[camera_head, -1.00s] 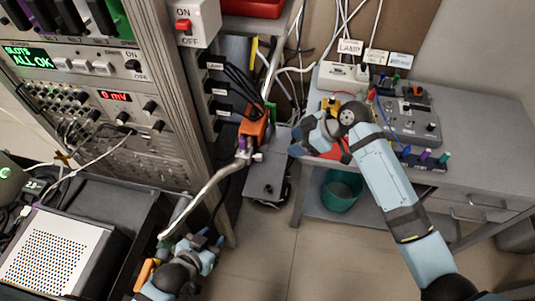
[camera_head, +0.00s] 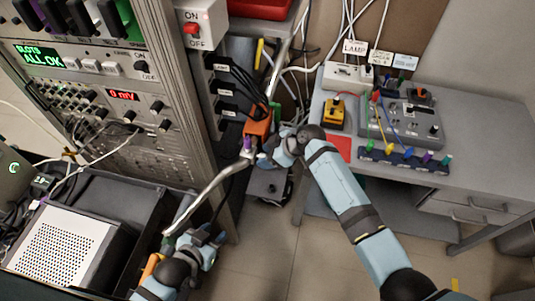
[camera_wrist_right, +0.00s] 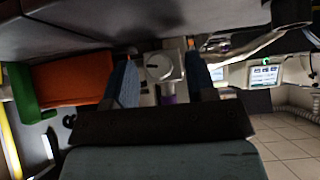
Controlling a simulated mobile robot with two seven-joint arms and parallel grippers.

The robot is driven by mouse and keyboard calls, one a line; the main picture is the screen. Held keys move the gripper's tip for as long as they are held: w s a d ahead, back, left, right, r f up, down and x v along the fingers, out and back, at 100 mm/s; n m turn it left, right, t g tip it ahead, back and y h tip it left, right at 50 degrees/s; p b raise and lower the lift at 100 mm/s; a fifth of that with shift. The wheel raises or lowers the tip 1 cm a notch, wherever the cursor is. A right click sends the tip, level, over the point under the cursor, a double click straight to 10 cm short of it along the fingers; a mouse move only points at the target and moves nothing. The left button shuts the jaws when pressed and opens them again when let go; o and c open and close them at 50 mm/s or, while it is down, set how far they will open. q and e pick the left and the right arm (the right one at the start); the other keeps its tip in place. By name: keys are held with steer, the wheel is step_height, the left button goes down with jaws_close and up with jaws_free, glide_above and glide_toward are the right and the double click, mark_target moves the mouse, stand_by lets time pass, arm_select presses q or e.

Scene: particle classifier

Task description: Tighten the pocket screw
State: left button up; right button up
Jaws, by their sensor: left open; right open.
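My right gripper (camera_head: 264,155) is open beside the orange block (camera_head: 258,127) and the small purple-and-grey fitting (camera_head: 248,148) at the upper end of a bent metal pipe (camera_head: 205,195). In the right wrist view, a round grey screw-like head (camera_wrist_right: 160,67) shows between the two blue fingers, with a gap at each side. I cannot tell for certain that this is the pocket screw. The orange block also shows left of the fingers in that view (camera_wrist_right: 75,80), with a green part at its end. My left gripper (camera_head: 190,238) is open near the pipe's lower end.
An instrument rack (camera_head: 120,100) stands at the left. A grey desk (camera_head: 480,150) at the right carries a control box (camera_head: 405,122), a yellow block (camera_head: 334,113) and a row of coloured plugs (camera_head: 400,158). Black cables (camera_head: 240,90) hang close above the orange block.

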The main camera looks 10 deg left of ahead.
steer(key=c, duration=0.9)
steer(key=g, duration=0.1)
steer(key=m+g+b, duration=0.1)
steer(key=shift+w+f+g+b, duration=0.15)
steer(key=shift+w+g+b, duration=0.1)
steer(key=shift+g+b, duration=0.05)
steer(key=shift+w+m+g+b, duration=0.1)
steer(key=shift+m+g+b, duration=0.6)
steer(key=shift+g, duration=0.2)
steer(key=shift+m+g+y+b, duration=0.3)
steer(key=shift+g, duration=0.2)
